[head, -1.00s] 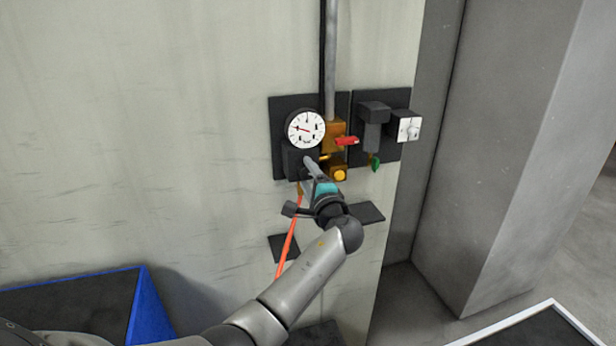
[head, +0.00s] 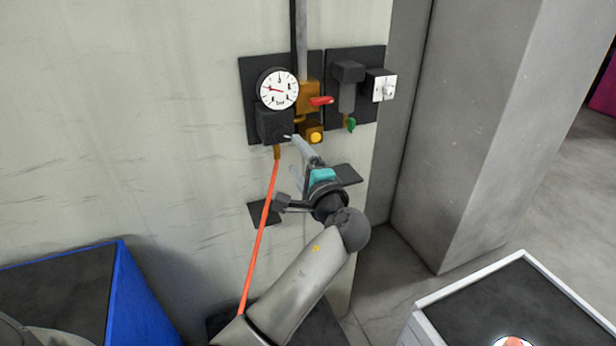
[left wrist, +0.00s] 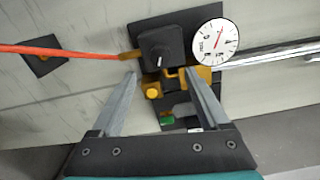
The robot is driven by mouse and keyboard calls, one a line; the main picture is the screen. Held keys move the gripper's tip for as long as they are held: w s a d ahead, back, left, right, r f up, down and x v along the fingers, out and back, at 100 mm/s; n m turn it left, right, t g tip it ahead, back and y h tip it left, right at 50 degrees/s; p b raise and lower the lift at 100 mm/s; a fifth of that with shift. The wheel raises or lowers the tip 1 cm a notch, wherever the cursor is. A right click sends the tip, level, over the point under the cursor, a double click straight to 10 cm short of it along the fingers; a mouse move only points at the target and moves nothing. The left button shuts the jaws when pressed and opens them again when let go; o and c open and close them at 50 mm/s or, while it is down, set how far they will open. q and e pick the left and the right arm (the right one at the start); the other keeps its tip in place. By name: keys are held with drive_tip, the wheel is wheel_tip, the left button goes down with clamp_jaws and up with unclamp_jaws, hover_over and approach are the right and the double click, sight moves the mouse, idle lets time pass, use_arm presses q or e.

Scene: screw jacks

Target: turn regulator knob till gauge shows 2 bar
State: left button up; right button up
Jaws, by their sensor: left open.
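The regulator is a dark block (head: 273,126) on a black wall plate, with a round white gauge (head: 278,88) above it. The gauge needle points to the left and slightly up in the head view; the numbers are too small to read surely. In the left wrist view the dark knob (left wrist: 160,47) faces me with a small white mark, beside the gauge (left wrist: 216,42). My left gripper (head: 291,153) is open, just below and in front of the regulator. In the left wrist view its fingers (left wrist: 163,76) are spread, empty, with the knob beyond the gap between them. My right gripper is not in view.
An orange hose (head: 260,235) runs down from the regulator. To its right are a brass valve with a red lever (head: 321,100), a yellow button (head: 315,137) and a white switch box (head: 381,87). A blue-sided bin (head: 117,290) and a white-rimmed cart (head: 437,296) stand below.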

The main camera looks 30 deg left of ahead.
use_arm(q)
drive_tip(key=v, duration=0.5)
drive_tip(key=shift+s+d+b, duration=0.25)
drive_tip(key=shift+d+b, duration=0.05)
drive_tip(key=shift+b, duration=0.1)
